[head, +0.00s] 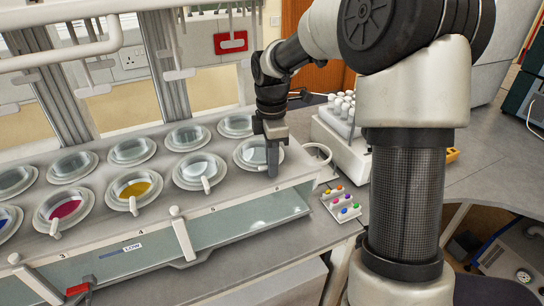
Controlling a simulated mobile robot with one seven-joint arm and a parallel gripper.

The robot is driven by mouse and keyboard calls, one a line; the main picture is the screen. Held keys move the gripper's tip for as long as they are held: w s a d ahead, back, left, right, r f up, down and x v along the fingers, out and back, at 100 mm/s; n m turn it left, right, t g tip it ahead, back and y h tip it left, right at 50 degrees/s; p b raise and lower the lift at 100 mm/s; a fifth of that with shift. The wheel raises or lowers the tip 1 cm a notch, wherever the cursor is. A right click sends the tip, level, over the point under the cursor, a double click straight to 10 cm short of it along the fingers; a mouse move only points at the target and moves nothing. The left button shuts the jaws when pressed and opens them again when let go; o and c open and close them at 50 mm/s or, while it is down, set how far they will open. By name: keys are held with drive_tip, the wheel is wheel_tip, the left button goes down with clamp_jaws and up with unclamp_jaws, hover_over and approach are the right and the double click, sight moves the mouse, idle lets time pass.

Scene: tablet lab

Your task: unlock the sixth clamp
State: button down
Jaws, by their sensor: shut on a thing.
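The tablet bath (130,255) has a front row of round vessels, with numbers along the front edge of its top. The sixth clamp belongs to the rightmost front vessel (245,154), which holds clear liquid. My gripper (272,170) points down at the front right rim of that vessel. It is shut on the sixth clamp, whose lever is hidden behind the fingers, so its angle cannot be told. The neighbouring vessel (198,168) has its white clamp lever (206,185) in plain view at its front rim.
Vessels with yellow (134,187) and magenta (66,208) liquid stand further left, with a back row behind. Right of the bath are a white rack of vials (343,118) and a small tray of coloured pieces (342,203).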

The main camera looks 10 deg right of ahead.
drive_tip(key=n+p, duration=0.1)
drive_tip(key=n, duration=0.2)
drive_tip(key=shift+r+n, duration=0.1)
drive_tip(key=shift+n, duration=0.2)
drive_tip(key=shift+n+p, duration=0.35)
drive_tip(key=shift+n, duration=1.65)
drive_tip(key=c, duration=1.8)
unclamp_jaws()
drive_tip(key=shift+a, duration=0.1)
